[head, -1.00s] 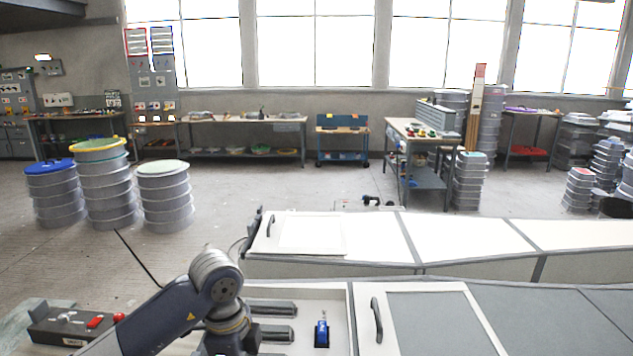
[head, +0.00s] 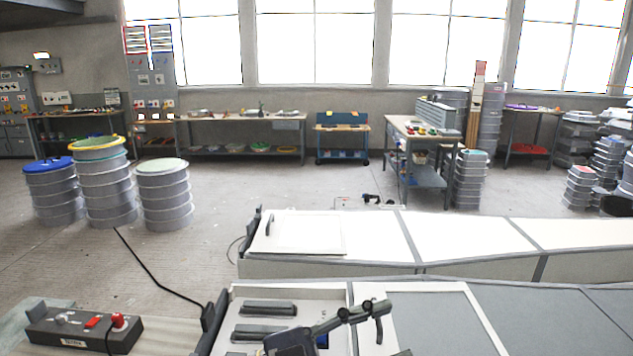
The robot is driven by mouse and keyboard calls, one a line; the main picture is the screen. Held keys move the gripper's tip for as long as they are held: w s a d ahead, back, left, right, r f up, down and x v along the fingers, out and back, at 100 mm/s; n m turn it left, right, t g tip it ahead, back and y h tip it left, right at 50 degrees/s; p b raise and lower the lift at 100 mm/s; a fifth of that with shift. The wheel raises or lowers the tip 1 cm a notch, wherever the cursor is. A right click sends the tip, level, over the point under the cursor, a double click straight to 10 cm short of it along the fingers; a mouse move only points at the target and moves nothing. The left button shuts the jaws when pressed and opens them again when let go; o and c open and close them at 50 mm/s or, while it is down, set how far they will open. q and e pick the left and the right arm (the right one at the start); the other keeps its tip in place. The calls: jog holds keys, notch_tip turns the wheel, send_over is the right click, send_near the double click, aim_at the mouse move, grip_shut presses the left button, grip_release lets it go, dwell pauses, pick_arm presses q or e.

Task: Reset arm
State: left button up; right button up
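A control box (head: 70,330) with red switches stands at the lower left. A lid handle (head: 378,329) is right of the gripper. A long white-topped mould (head: 380,238) runs behind. Drum stacks (head: 165,200) stand on the floor at left, with open floor around.

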pick_arm(q)
jog(key=w+a+r+n+t+y, duration=0.1)
jog(key=w+a+n+t+y, duration=0.35)
jog(key=a+n+t, duration=0.35)
jog(key=w+a+n+t+y, duration=0.3)
jog(key=a+n+t+y, duration=0.2)
jog(key=n+t, duration=0.3)
jog(key=s+a+f+n+g+y, duration=0.2)
jog(key=a+f+n+g+y, duration=0.15)
jog(key=a+f+y, duration=0.55)
jog(key=s+a+f+n+g+y, duration=0.2)
jog(key=a+f+n+y, duration=0.3)
jog(key=f, duration=0.8)
jog(key=s+a+f+m+g+h, duration=0.1)
jog(key=s+f+m+g, duration=0.1)
jog(key=s+f+g, duration=0.65)
jog(key=s+a+f+m+g+h, duration=0.15)
jog(key=s+f, duration=0.35)
jog(key=s, duration=0.8)
notch_tip(320, 180, down, 28)
jog(key=s+f+g+b, duration=0.1)
jog(key=g+b, duration=0.1)
jog(key=s+a+f+b, duration=0.1)
jog(key=s+a+f, duration=0.1)
jog(key=s+f, duration=1.5)
jog(key=shift+a+f+m+g+b, duration=0.15)
jog(key=shift+a+m+g+b, duration=0.1)
jog(key=shift+m+g+b, duration=0.15)
